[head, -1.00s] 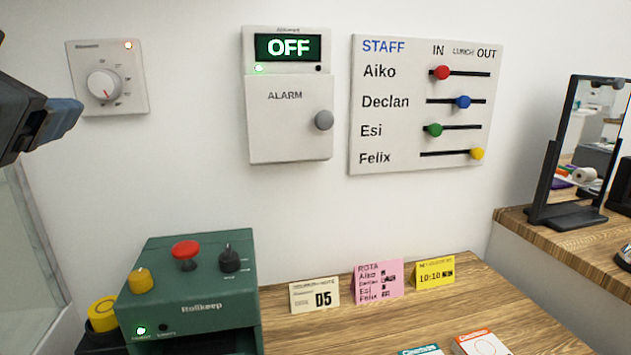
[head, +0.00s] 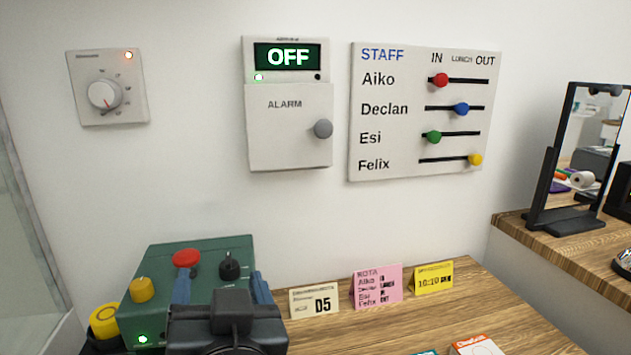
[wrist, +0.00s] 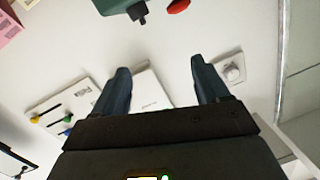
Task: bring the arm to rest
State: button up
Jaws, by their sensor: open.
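My gripper (head: 221,284) is low in the head view, in front of the green Rollkeep machine (head: 200,262). Its two blue fingers stand apart with nothing between them, and its dark body hides the machine's lower front. In the wrist view, my gripper (wrist: 160,70) is also open and empty, with the wall beyond it. That view is upside down, with part of the green machine (wrist: 122,5) at its top edge. I cannot tell whether the gripper touches the machine.
The wall holds a dial (head: 105,97), an alarm box (head: 290,130) reading OFF, and a staff board (head: 365,180) with sliders. Small cards, including a pink rota (head: 377,288), stand on the wooden desk (head: 470,290). A black-framed mirror (head: 548,195) stands at the right.

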jog(key=s+d+f+n+g+h+p, duration=0.1)
jog(key=s+d+f, duration=0.5)
jog(key=d+f, duration=0.3)
jog(key=s+d+f+n+h+p, duration=0.1)
jog(key=s+d+f, duration=0.55)
jog(key=d, duration=0.55)
jog(key=s+d+r+m+h, duration=0.1)
jog(key=s+d, duration=0.4)
jog(key=s, duration=0.6)
jog(key=s+d+r+m+h+p, duration=0.1)
jog(key=s+d+r+m+h, duration=0.1)
jog(key=s+d, duration=0.4)
jog(key=s, duration=0.4)
jog(key=shift+s+r+h+p, duration=0.15)
jog(key=shift+s+h+p, duration=0.15)
jog(key=shift+s+h, duration=0.1)
